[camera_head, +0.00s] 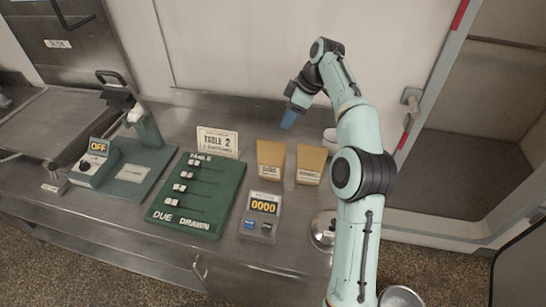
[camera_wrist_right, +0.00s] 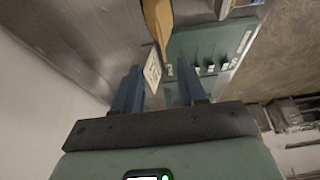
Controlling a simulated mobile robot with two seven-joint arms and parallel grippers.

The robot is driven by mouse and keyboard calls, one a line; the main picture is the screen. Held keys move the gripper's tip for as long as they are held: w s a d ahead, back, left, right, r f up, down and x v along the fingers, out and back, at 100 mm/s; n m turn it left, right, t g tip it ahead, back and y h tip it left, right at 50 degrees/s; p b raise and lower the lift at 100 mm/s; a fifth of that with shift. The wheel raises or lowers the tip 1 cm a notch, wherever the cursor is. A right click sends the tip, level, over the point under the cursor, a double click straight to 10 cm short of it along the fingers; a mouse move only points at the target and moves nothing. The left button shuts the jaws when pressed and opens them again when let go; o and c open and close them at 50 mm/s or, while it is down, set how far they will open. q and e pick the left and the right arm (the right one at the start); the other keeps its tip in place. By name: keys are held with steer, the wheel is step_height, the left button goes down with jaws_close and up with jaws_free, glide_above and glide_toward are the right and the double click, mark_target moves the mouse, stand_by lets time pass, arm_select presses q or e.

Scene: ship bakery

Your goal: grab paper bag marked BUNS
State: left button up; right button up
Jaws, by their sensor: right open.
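Two tan paper bags stand side by side on the steel counter, a left bag (camera_head: 271,161) and a right bag (camera_head: 310,164). Each has a label near its bottom, too small for me to read surely, so I cannot tell which is marked BUNS. My right gripper (camera_head: 289,118) is above the counter behind the bags, apart from both. In the right wrist view the gripper (camera_wrist_right: 160,90) is open with nothing held between its blue fingers. One tan bag (camera_wrist_right: 157,20) shows beyond the fingertips there, seen edge-on. My left gripper is out of view.
A green slider board (camera_head: 196,196) and a counter device reading 0000 (camera_head: 262,215) lie in front. A press-like device (camera_head: 135,150) stands at left. The wall (camera_head: 250,50) rises close behind the gripper.

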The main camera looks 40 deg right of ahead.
glide_above(271, 144)
steer(key=s+d, duration=0.2)
steer(key=f, duration=0.6)
steer(key=shift+w+a+f, duration=0.1)
steer(key=shift+a+f, duration=0.1)
steer(key=shift+f, duration=0.2)
steer(key=shift+w+x, duration=0.2)
steer(key=shift+x, duration=2.75)
steer(key=shift+r, duration=0.15)
jaws_close()
